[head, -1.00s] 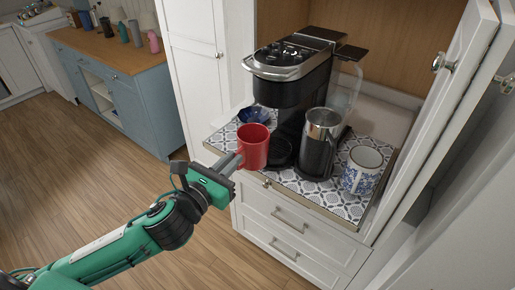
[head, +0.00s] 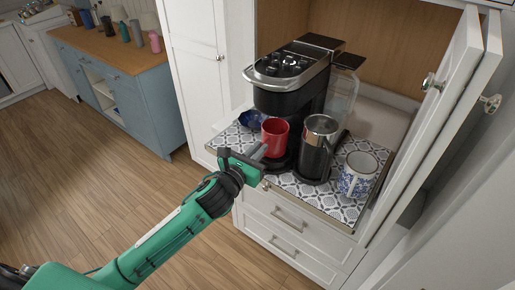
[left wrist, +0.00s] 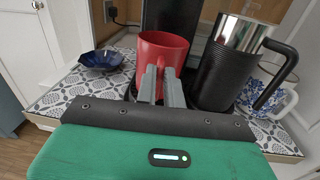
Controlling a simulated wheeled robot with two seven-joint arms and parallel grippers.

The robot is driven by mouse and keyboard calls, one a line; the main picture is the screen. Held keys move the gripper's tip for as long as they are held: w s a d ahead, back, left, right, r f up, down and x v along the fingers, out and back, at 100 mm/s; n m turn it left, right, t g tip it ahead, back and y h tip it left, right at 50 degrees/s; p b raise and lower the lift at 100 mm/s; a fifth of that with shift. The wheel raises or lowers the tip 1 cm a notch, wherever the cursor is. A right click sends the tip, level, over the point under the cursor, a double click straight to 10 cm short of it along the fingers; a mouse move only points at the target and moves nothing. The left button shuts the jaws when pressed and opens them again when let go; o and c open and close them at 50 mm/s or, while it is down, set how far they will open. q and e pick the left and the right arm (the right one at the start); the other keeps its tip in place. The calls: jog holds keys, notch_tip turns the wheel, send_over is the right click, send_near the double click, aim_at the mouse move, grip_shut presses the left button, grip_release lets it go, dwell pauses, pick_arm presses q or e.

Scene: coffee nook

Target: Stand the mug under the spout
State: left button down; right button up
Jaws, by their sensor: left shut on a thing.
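The red mug (head: 275,137) is upright in front of the black and silver coffee machine (head: 291,75), below the machine's overhanging head and over its dark drip base. I cannot tell whether its bottom touches the base. My left gripper (head: 259,152) is shut on the mug's near side. In the left wrist view the two grey fingers (left wrist: 161,88) close at the near side of the mug (left wrist: 163,55), where its handle appears to be. The spout itself is hidden under the machine's head. My right gripper is not in view.
A steel and black jug (head: 317,148) stands close to the right of the mug. A blue-white patterned mug (head: 356,175) is farther right. A dark blue bowl (head: 250,118) sits to the left. The patterned tray's front edge (head: 310,209) and open cabinet door (head: 432,110) bound the space.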

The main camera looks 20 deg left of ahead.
pick_arm(q)
jog(key=c, duration=1.5)
grip_release()
jog(key=shift+f, duration=0.1)
jog(key=b+v, duration=0.3)
jog(key=v, duration=0.9)
